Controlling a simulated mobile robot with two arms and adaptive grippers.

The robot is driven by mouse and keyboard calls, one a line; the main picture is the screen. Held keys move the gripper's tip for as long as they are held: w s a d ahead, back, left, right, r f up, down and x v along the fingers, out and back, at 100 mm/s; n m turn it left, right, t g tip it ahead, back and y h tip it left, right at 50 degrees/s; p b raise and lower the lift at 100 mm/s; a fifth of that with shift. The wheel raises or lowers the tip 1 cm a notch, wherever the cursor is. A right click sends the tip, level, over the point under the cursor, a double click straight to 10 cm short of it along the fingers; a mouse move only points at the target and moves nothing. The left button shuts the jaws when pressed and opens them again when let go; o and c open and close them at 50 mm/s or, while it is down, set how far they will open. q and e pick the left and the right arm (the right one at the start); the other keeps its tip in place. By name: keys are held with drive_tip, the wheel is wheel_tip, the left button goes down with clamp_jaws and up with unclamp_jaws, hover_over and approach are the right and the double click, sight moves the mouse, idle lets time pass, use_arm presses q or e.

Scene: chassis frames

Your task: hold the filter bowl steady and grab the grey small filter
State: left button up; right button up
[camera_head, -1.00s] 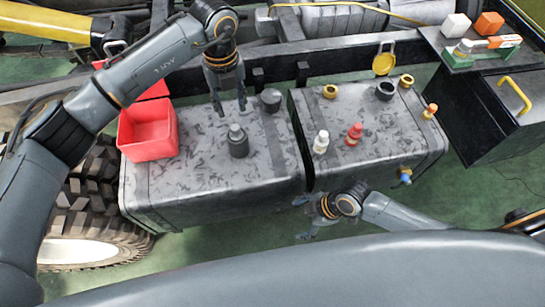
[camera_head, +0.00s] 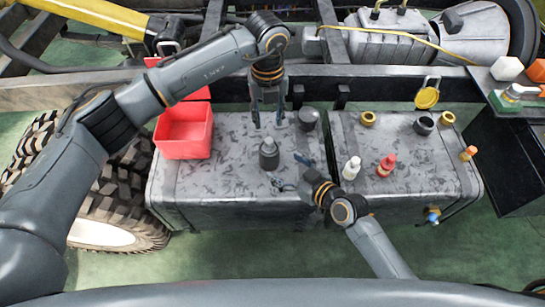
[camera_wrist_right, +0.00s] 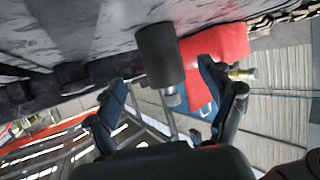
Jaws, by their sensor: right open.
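A dark filter bowl (camera_head: 269,157) stands upright on the left tank, with a small lighter grey piece, probably the grey small filter (camera_head: 268,144), on top. In the right wrist view the dark bowl (camera_wrist_right: 158,55) appears upside down, with the grey tip (camera_wrist_right: 172,99) between my fingers. My left gripper (camera_head: 268,118) points down, open and empty, just above and behind the bowl. My right gripper (camera_head: 293,173) is open, at the bowl's front right, its fingers towards the bowl and apart from it as far as I can tell.
A red bin (camera_head: 183,145) sits left of the bowl; a dark cap (camera_head: 308,119) is behind right. White (camera_head: 351,168) and red (camera_head: 386,165) bottles stand on the right tank (camera_head: 430,178), close to my right wrist. The left tank's front left (camera_head: 200,190) is clear.

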sight(269, 156)
drive_tip(key=x, duration=0.8)
drive_tip(key=c, duration=1.4)
use_arm(q)
drive_tip(key=shift+o, duration=0.5)
